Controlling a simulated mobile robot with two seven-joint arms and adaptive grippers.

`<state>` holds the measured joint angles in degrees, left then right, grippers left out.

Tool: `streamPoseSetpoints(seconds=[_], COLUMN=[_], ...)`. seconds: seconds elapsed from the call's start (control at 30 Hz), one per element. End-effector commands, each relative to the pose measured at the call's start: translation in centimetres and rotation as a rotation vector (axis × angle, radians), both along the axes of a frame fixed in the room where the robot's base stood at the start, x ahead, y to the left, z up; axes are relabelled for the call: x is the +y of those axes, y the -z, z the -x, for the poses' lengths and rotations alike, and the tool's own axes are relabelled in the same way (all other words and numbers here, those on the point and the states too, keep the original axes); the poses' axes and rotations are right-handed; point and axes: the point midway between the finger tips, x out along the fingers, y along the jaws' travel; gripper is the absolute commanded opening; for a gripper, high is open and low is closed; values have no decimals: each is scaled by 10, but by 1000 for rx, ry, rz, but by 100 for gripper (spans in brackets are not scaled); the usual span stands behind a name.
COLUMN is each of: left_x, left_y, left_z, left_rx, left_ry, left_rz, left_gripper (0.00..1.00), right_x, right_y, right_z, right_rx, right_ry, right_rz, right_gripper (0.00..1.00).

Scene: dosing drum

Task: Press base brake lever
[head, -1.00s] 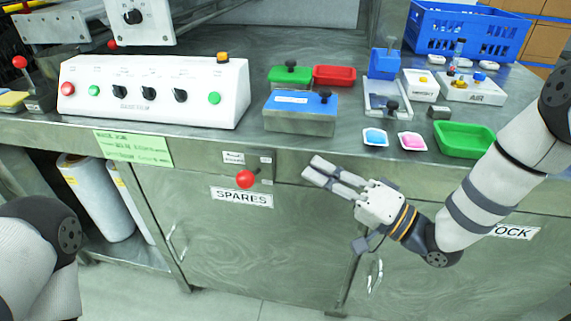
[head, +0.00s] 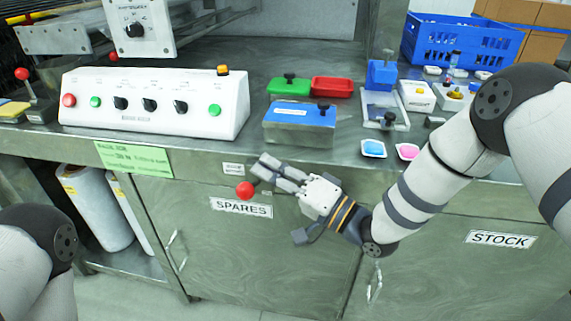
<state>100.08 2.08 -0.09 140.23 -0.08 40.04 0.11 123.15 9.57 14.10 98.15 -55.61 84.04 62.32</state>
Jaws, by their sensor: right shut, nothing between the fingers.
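The brake lever's red ball knob (head: 245,190) sticks out from the front of the bench, just above the SPARES label. A small white label is on the bench edge above it; its text is too small to read. My right gripper (head: 262,168) is shut and empty, its fingers pointing left. Its fingertips are just above and to the right of the red knob and hide the lever's mount. I cannot tell whether they touch it. My left gripper is out of view; only part of my left arm shows at the lower left.
A white control panel (head: 152,102) with knobs and buttons stands on the bench above left. A blue-lidded box (head: 300,116) is on the bench above the gripper. Another red-knobbed lever (head: 22,74) is at the far left. The floor in front of the cabinets is clear.

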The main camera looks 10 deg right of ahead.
Motion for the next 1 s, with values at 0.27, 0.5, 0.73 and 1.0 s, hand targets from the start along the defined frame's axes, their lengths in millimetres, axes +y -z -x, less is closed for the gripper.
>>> streamPoseSetpoints(seconds=[0.27,0.5,0.73,1.0], left_x=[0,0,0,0], left_y=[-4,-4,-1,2], left_z=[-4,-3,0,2], left_rx=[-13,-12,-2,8], left_ry=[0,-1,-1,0], left_rz=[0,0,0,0], left_gripper=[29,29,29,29], right_x=[5,5,5,5], right_y=[5,6,10,11], right_z=[13,13,12,11], right_rx=[-3,-3,-36,-79], right_ry=[2,1,0,0], right_rz=[0,1,12,26], right_gripper=[0,0,0,0])
